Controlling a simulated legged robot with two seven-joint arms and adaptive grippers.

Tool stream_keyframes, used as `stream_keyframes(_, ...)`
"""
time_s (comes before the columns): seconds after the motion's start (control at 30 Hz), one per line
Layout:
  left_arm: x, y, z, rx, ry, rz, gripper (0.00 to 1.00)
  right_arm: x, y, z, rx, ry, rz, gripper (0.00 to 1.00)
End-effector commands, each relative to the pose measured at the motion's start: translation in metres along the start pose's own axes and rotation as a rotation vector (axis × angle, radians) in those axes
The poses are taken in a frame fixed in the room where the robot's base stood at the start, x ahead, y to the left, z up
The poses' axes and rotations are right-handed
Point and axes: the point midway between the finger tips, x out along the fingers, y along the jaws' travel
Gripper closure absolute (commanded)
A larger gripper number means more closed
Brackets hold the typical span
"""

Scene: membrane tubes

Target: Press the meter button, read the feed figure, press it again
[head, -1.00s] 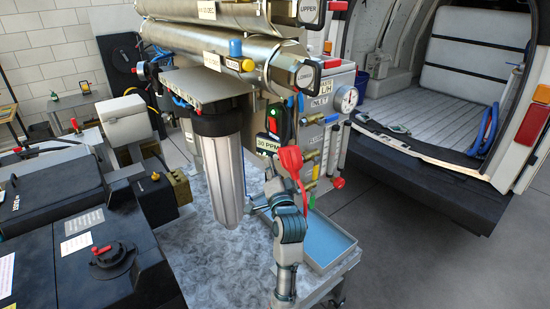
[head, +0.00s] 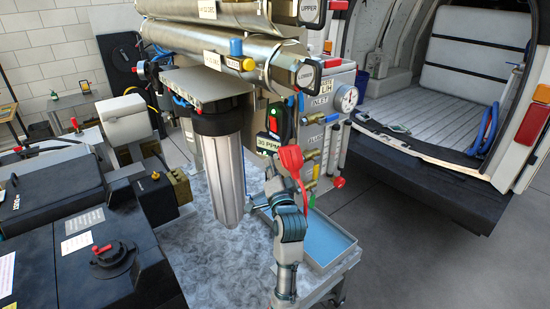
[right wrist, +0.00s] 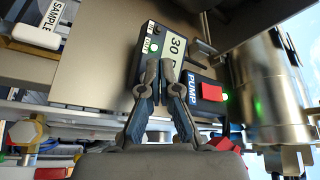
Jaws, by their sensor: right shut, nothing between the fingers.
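The meter shows in the right wrist view as a dark box with a pale display (right wrist: 176,45) that reads 30; the rest of its line is cut off by my fingers. A small green light (right wrist: 154,47) glows on its face. In the head view the meter display (head: 267,144) reads 30 PPM. My right gripper (right wrist: 160,64) is shut and empty, its fingertips over the lower part of the meter face. I cannot tell whether they touch it, and no button is clearly seen. The right gripper (head: 268,174) is just below the meter in the head view. No left gripper shows.
The pump switch (right wrist: 210,92), with a red rocker, is right beside the meter. A red handle (head: 290,158) stands close to my right gripper. A grey filter housing (head: 222,175) is to its left, and a blue tray (head: 318,248) lies below right.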

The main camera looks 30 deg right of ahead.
Motion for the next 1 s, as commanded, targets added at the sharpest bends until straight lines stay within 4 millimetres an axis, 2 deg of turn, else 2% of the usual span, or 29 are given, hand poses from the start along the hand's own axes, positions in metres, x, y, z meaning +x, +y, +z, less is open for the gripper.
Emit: stream_keyframes(1.0, -0.0068, -0.0004, -0.0008, 0.000, 0.000, 0.000, 0.60, 0.0051, 0.0029, -0.0056, 0.000, 0.000, 0.000, 1.00)
